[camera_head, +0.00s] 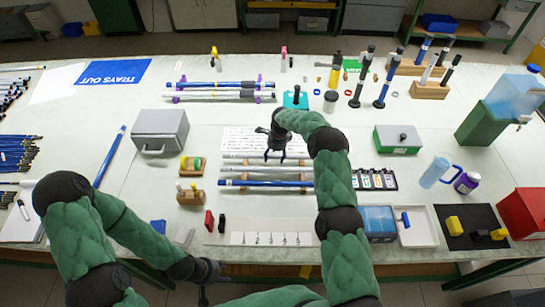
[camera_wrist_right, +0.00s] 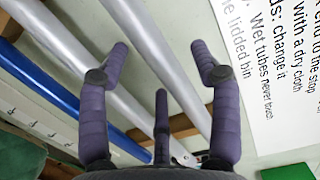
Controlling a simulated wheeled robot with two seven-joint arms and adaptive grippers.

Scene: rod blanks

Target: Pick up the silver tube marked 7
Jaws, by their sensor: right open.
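Several tubes lie side by side on a wooden rack in the middle of the table: silver tubes (camera_head: 240,169) and a blue tube (camera_head: 262,184) nearest me. In the right wrist view, silver tubes (camera_wrist_right: 127,62) and the blue tube (camera_wrist_right: 38,84) run diagonally below the fingers. No 7 is legible on any tube. My right gripper (camera_head: 274,153) is above the far side of this rack. It is open and empty, its fingers (camera_wrist_right: 160,60) spread over the silver tubes. My left gripper (camera_head: 204,290) hangs low at the table's front edge, and its fingers are hardly visible.
Another rack of blue and silver tubes (camera_head: 220,92) lies behind. A printed sheet (camera_head: 240,136) lies just beyond the near rack. A numbered strip (camera_head: 271,239) is in front. A grey box (camera_head: 161,131) stands left, a green box (camera_head: 397,139) right.

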